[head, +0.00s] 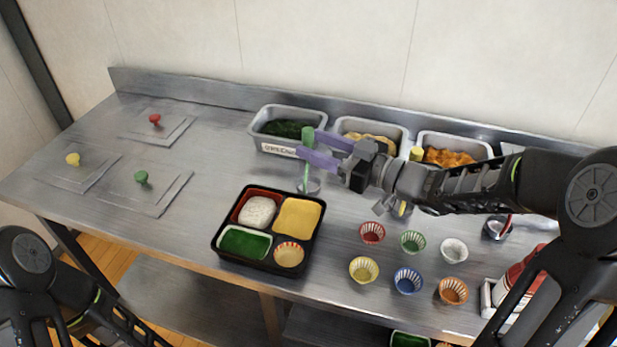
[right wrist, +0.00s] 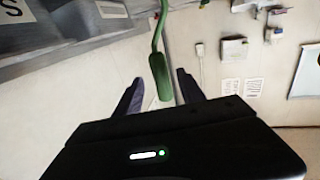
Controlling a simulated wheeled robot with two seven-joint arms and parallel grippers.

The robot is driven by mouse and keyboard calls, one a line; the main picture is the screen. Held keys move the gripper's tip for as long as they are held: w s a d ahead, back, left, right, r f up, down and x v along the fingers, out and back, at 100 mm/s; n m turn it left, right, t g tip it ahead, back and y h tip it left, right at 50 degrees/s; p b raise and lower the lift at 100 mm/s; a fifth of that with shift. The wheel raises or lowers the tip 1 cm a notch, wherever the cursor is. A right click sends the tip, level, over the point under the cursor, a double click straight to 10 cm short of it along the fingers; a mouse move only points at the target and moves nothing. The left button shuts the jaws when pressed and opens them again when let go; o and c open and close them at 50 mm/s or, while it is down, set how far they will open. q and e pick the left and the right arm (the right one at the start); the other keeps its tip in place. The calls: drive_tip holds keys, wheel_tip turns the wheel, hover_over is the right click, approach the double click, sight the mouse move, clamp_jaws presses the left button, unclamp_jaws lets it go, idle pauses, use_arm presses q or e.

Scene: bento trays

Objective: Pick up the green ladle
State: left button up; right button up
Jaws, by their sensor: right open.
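A black bento tray (head: 217,243) holds food in compartments. Metal food pans (head: 266,146) line the back. Several small striped cups (head: 409,281) stand at the right front. Flat lids with red, yellow and green knobs (head: 141,177) lie at the left, with bare counter around them.

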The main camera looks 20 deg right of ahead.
drive_tip(key=x, duration=0.5)
drive_tip(key=shift+a+f, duration=0.1)
drive_tip(key=shift+a, duration=0.05)
drive_tip(key=shift+c, duration=0.5)
clamp_jaws()
idle(0.5)
idle(0.9)
